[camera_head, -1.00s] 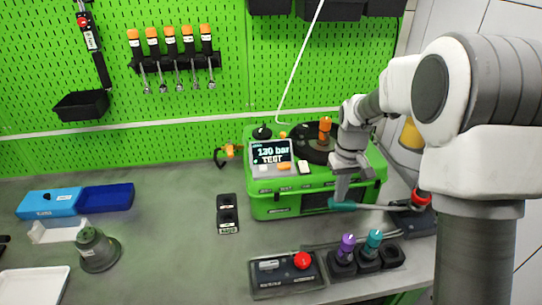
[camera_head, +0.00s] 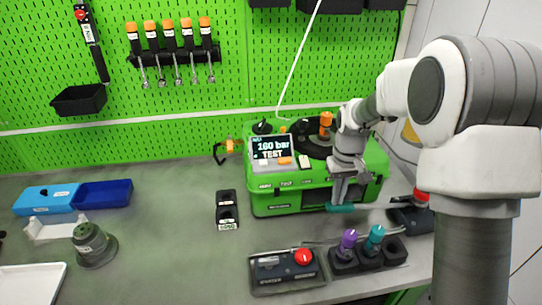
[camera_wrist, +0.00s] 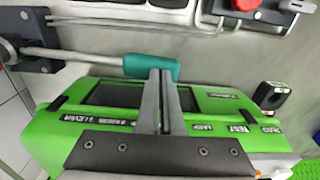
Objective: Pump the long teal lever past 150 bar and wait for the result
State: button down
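The long lever with a teal grip (camera_head: 341,208) extends left from its pivot, low in front of the green pump case (camera_head: 283,204). It also shows in the wrist view, with its teal grip (camera_wrist: 136,66) and grey rod. My gripper (camera_head: 340,198) is at the teal grip from above. In the wrist view its two fingers (camera_wrist: 160,72) are close together and overlap the grip's edge side by side, not closed around it. The display (camera_head: 271,148) on the case reads 160 bar and TEST.
A control box with a red button (camera_head: 303,257) and holders with purple (camera_head: 348,239) and teal (camera_head: 375,236) knobs stand in front of the pump. A black two-slot holder (camera_head: 227,210) stands left of it. The bench middle left is mostly clear.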

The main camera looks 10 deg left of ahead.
jog(key=shift+d+r, duration=0.1)
jog(key=shift+r, duration=0.05)
jog(key=shift+w+d+r+p, duration=0.1)
jog(key=shift+d+r+p, duration=0.05)
jog(key=shift+r+p, duration=1.1)
jog(key=shift+r, duration=0.1)
notch_tip(320, 180, up, 6)
jog(key=p, duration=0.3)
jog(key=shift+p, duration=0.35)
jog(key=shift+r, duration=0.1)
